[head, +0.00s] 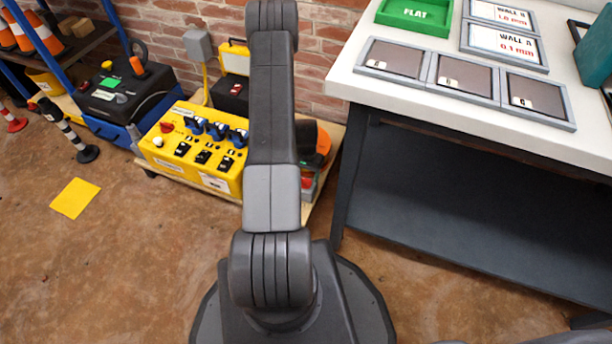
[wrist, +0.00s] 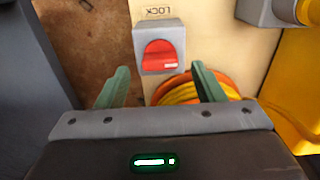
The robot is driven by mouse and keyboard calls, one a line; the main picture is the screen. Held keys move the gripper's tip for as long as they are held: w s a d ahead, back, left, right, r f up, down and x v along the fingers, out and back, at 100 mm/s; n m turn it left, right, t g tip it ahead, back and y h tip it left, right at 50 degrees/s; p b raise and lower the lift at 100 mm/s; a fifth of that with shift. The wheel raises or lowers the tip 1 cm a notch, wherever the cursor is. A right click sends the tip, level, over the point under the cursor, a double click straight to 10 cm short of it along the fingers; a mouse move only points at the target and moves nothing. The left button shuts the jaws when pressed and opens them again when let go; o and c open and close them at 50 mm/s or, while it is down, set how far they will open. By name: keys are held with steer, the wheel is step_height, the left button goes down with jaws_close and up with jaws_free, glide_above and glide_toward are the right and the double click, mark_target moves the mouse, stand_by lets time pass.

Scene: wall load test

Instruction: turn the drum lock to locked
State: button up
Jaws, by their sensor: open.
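The drum lock shows in the wrist view as a red knob (wrist: 160,55) on a small grey housing (wrist: 158,29). A label reading LOCK, upside down in this view, is just beyond it. The orange and yellow drum (wrist: 190,88) lies on the near side of the lock, partly hidden by my gripper. My gripper (wrist: 160,72) is open and empty, with its green fingers left and right of the knob's line; contact is not visible. In the head view the orange drum (head: 323,143) is partly behind my arm, which hides my gripper.
A yellow box with blue levers (head: 196,148) stands left of the drum on the same board. A white-topped table (head: 400,52) with grey-framed plates is at right. Brown floor is clear at front left, apart from a yellow sheet (head: 75,198).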

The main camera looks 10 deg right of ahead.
mark_target(306, 179)
step_height(306, 179, up, 11)
steer(key=p, duration=0.3)
steer(key=shift+r, duration=0.2)
step_height(306, 179, down, 14)
steer(key=b, duration=0.4)
steer(key=shift+r, duration=0.1)
stand_by(0.3)
